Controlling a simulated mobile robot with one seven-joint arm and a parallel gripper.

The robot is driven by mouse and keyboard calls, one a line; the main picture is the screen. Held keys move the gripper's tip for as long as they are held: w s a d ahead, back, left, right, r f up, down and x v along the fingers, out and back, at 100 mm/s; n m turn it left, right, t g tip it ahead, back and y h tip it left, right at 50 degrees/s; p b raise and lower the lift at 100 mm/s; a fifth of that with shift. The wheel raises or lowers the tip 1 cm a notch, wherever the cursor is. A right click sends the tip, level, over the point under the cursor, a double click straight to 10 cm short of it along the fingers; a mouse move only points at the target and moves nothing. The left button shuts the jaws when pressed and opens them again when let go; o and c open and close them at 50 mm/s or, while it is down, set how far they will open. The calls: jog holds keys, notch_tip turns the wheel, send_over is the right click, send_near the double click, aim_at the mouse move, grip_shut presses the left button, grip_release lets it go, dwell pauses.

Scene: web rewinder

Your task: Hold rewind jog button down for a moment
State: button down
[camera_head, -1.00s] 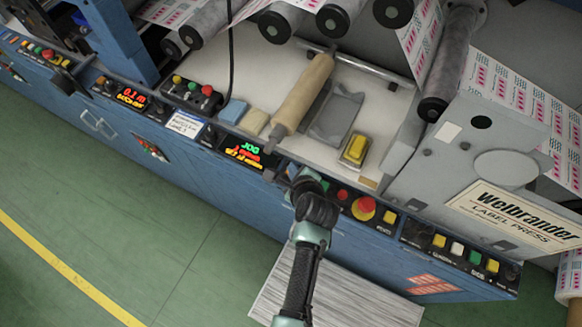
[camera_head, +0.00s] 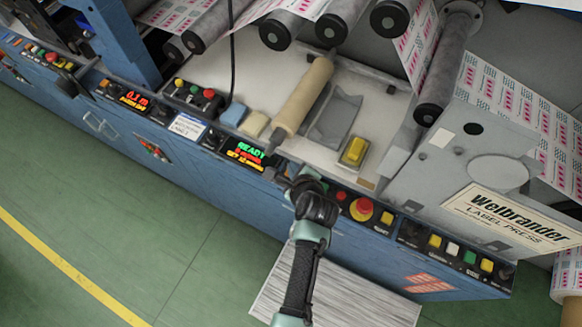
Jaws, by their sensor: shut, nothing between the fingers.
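The rewinder's control panel runs along the front edge of the blue machine. Its small display (camera_head: 246,153) shows green text that reads READY, with red and yellow lines below. My gripper (camera_head: 282,181) is at the panel just right of the display, with its fingers shut and empty. My wrist and fingers cover part of the panel there, and I cannot make out the jog button. I cannot tell whether the fingertips touch the panel. A small red button (camera_head: 341,196) and a red mushroom button (camera_head: 361,209) on a yellow base sit right of my gripper.
A yellow button box (camera_head: 354,150) and a tan roller (camera_head: 303,96) are on the bed above the panel. More buttons (camera_head: 461,252) line the panel at right. A black cable (camera_head: 231,65) hangs at upper left. Green floor (camera_head: 110,215) lies open in front.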

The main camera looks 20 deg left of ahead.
notch_tip(320, 180, up, 5)
jog(key=p, duration=0.5)
jog(key=shift+r, duration=0.1)
dwell(0.7)
